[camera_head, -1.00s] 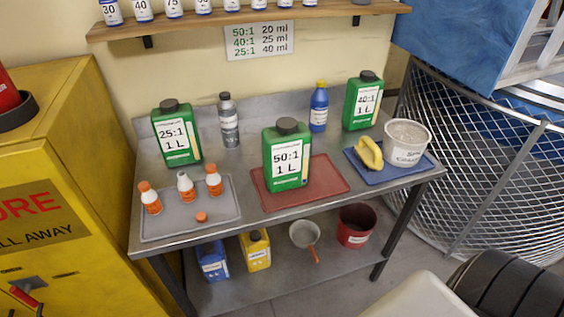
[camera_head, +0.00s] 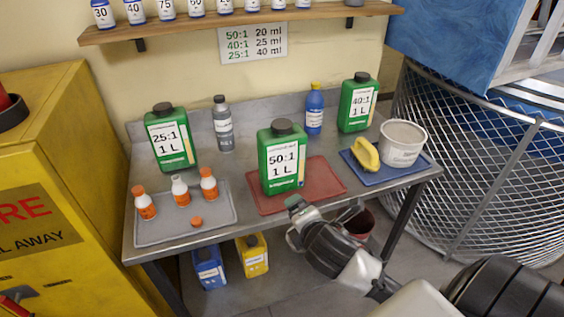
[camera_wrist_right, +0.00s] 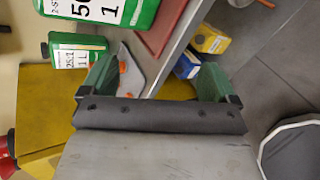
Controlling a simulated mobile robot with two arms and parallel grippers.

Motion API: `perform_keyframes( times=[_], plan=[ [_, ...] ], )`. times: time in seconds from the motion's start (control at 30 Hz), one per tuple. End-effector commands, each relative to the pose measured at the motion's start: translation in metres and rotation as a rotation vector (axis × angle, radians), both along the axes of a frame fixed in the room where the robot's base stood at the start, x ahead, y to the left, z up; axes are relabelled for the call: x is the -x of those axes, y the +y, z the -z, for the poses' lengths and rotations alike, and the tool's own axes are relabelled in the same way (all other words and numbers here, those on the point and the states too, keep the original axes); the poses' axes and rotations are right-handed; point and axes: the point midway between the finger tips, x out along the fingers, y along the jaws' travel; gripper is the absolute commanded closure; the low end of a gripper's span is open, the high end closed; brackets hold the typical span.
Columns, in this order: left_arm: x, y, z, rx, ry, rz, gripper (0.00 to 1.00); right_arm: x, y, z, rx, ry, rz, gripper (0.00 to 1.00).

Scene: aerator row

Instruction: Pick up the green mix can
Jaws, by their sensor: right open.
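Three green mix cans with black caps stand upright on the metal bench in the head view. The 50:1 can (camera_head: 282,160) is on the red mat (camera_head: 325,180) at the middle. The 25:1 can (camera_head: 171,139) is at the back left, and the 40:1 can (camera_head: 357,103) at the back right. My right gripper (camera_head: 322,208) is open and empty at the bench's front edge, in front of and below the 50:1 can. In the right wrist view, its green-padded fingers (camera_wrist_right: 155,78) are apart; the 50:1 can (camera_wrist_right: 100,8) and 25:1 can (camera_wrist_right: 76,50) lie beyond, partly cut off or covered.
A grey tray (camera_head: 165,232) holds small orange-capped bottles. A grey bottle (camera_head: 223,125) and blue bottle (camera_head: 314,110) stand behind. A blue mat (camera_head: 420,165) bears a yellow item (camera_head: 365,154) and white tub (camera_head: 401,145). A shelf (camera_head: 180,30) hangs above.

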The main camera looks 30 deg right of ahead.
Motion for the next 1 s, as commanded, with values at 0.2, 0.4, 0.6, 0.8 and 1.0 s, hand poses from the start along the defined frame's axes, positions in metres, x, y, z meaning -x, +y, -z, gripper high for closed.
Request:
perform_keyframes(
  times=[0.2, 0.4, 0.6, 0.8, 1.0],
  plan=[
    [-0.001, 0.0, 0.0, -0.001, -0.001, 0.0, 0.0, -0.067, -0.037, -0.083, 0.802, -0.116, -0.3, 0.1],
    [-0.002, 0.0, 0.0, 0.0, -0.003, 0.001, 0.0, -0.089, -0.048, -0.122, 1.196, -0.13, -0.38, 0.1],
    [-0.002, 0.0, -0.006, 0.0, -0.003, 0.003, 0.0, -0.114, -0.056, -0.13, 1.265, -0.127, -0.388, 0.1],
    [-0.002, -0.001, -0.011, 0.0, -0.003, 0.004, 0.0, -0.141, -0.062, -0.128, 1.261, -0.127, -0.389, 0.1],
    [-0.002, -0.001, -0.015, 0.0, -0.003, 0.004, 0.0, -0.155, -0.064, -0.126, 1.259, -0.126, -0.389, 0.1]
  ],
)
